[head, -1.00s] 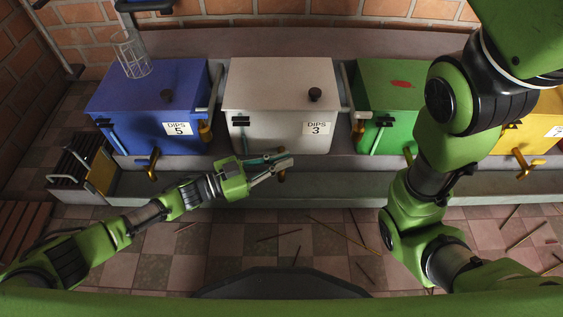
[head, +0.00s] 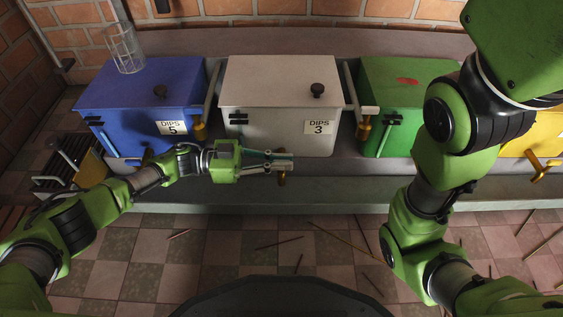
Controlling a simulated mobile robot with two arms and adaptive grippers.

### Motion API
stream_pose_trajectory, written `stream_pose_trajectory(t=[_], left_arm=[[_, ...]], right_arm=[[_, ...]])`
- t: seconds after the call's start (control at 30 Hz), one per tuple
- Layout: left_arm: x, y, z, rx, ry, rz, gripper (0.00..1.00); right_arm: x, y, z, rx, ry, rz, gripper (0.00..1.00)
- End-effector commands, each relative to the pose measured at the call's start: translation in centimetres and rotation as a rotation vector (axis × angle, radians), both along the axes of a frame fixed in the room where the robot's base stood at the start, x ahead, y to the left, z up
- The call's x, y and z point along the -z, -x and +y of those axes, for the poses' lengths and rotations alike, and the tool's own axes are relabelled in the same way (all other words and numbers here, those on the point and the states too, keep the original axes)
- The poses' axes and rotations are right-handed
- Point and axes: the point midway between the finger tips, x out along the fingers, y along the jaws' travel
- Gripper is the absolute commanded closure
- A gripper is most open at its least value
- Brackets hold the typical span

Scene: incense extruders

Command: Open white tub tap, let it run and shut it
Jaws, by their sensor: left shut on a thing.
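The white tub (head: 265,95) stands in the middle of the row, with a "DIPS 3" label and a dark knob on its lid. Its brass tap (head: 282,180) sticks out low on the front, partly hidden by my left gripper (head: 284,160). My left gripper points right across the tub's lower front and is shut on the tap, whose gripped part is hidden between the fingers. I cannot make out any flow from the tap. My right arm crosses the right side of the view; its gripper is out of view.
Thin sticks (head: 345,241) lie scattered on the tiled floor.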

Motion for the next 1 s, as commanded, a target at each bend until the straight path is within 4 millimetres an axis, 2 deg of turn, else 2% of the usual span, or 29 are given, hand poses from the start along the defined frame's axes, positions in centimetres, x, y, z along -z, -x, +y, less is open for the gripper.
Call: stream_pose_trajectory(t=[0.2, 0.23, 0.3, 0.83, 1.0], left_arm=[[0.1, 0.1, 0.1, 0.001, -0.002, 0.001, 1.0], [0.1, 0.1, 0.1, 0.001, -0.002, 0.001, 0.9], [0.1, 0.1, 0.1, 0.001, -0.001, 0.001, 0.75], [-0.1, 0.1, 0.0, -0.003, 0.0, 0.0, 0.75], [-0.4, 0.1, 0.0, -0.052, 0.001, 0.003, 0.75]], right_arm=[[0.0, 0.0, 0.0, 0.0, 0.0, 0.0, 0.6], [0.0, 0.0, 0.0, 0.0, 0.0, 0.0, 0.6], [0.0, 0.0, 0.0, 0.0, 0.0, 0.0, 0.6], [-0.2, 0.0, 0.0, -0.002, -0.002, 0.0, 0.6], [-1.5, 0.0, 0.0, -0.001, -0.001, -0.001, 0.6]])
